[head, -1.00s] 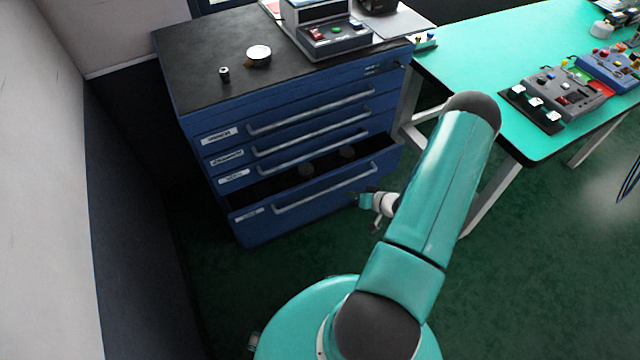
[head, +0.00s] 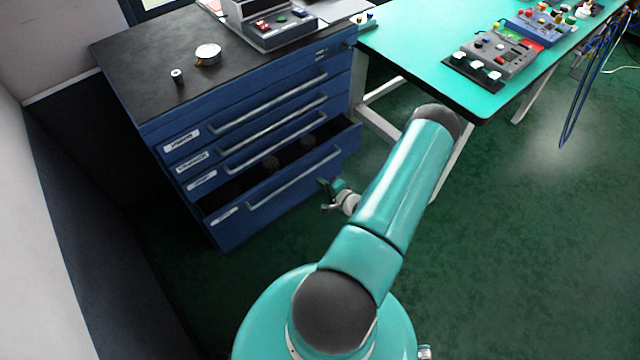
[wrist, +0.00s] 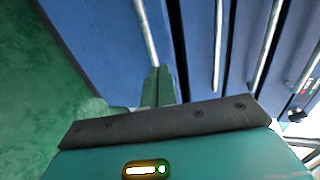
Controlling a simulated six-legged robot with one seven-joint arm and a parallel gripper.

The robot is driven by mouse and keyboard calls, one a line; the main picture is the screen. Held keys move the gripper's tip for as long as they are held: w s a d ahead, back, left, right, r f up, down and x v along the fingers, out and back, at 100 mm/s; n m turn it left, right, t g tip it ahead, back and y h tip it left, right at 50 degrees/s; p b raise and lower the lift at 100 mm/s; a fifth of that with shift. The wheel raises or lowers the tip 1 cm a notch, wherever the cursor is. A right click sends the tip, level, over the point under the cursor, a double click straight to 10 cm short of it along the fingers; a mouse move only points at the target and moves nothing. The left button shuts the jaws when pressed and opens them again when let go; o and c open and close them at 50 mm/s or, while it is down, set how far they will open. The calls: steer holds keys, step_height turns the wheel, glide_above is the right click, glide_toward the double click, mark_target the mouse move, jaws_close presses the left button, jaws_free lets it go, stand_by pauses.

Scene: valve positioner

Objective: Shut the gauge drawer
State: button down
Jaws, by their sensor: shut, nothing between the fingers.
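The gauge drawer (head: 290,190) is the lowest drawer of the blue cabinet (head: 180,135) in the head view. It stands pulled out, with dark round objects (head: 270,163) inside. Its long grey handle bar runs across its front and also shows in the wrist view (wrist: 146,30). My gripper (head: 327,192) is just in front of the drawer's right end. In the wrist view my gripper's fingers (wrist: 158,82) are together, close to the drawer front by the handle. I cannot tell whether they touch it.
Several drawers above are closed. On the cabinet top are a gauge (head: 208,53), a small metal part (head: 177,75) and a control box (head: 270,22). A teal table (head: 420,40) with button panels (head: 492,55) stands right. A wall is left; the green floor (head: 510,220) is open at right.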

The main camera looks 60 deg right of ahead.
mark_target(300, 165)
steer(key=x, duration=1)
steer(key=shift+d+r, duration=0.1)
steer(key=shift+r, duration=0.3)
steer(key=shift+w, duration=0.25)
steer(key=w+d, duration=0.3)
steer(key=w, duration=0.6)
steer(key=shift+w+r, duration=0.2)
steer(key=shift+w+a+r, duration=0.1)
steer(key=shift+w, duration=0.05)
